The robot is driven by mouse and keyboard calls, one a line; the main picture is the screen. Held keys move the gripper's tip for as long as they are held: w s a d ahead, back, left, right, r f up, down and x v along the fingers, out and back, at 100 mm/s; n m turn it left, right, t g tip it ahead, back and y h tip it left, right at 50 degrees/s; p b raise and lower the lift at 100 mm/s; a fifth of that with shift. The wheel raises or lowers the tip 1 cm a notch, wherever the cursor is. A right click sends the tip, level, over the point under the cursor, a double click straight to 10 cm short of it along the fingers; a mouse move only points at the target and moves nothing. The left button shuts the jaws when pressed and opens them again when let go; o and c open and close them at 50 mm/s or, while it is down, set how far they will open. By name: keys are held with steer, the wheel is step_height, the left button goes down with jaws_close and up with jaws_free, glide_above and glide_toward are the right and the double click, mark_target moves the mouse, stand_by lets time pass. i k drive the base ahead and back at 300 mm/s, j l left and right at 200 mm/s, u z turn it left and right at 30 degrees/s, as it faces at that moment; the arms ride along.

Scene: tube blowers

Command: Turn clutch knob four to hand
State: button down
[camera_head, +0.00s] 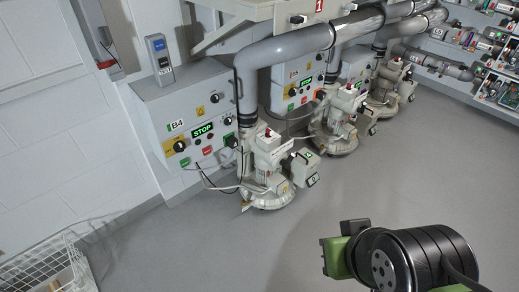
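The nearest grey control cabinet (160,108) is on the wall at left and carries a plate that appears to read B4 (175,125). A black knob on a yellow plate (180,146) sits low on its front, left of the green STOP sign (203,131). Smaller dark knobs (214,98) are also on this front. I cannot read which is the clutch knob or where any of them points. My black and green arm (385,258) is at the lower right, well apart from the cabinet. I cannot make out the gripper's fingers.
A blower (268,165) stands on the floor just right of the cabinet, under a thick grey pipe (290,44). More cabinets and blowers run toward the back. A white wire basket (40,268) is at lower left. The grey floor (430,170) at right is clear.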

mark_target(268, 134)
steer(key=i+l+u, duration=0.15)
steer(key=i+u, duration=0.25)
steer(key=i, duration=0.15)
steer(key=i+l+u, duration=0.35)
steer(key=i, duration=0.15)
steer(key=i+l+u, duration=0.4)
steer(key=i+j, duration=0.05)
steer(key=i, duration=0.05)
